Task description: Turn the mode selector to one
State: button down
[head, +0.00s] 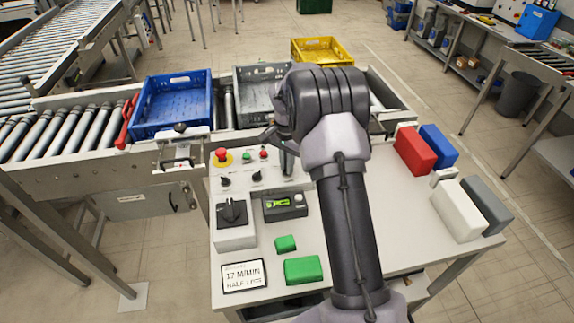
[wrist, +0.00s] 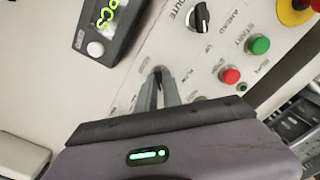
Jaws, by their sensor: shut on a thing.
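The control panel (head: 240,190) carries a row of small black selectors. My gripper (head: 287,173) reaches down to the right end of that row.
Near the fingers are a red button (wrist: 230,76), a green start button (wrist: 260,46) and an emergency stop (head: 221,156). Coloured blocks lie right; a blue crate (head: 145,125) sits on the conveyor.

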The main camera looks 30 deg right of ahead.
dwell(0.3)
jog(key=c, duration=1.5)
grip_release()
jog(key=shift+r, duration=0.1)
notch_tip(320, 180, up, 17)
jog(key=p, duration=0.4)
jog(key=shift+r+p, duration=0.15)
jog(key=shift+p, duration=0.25)
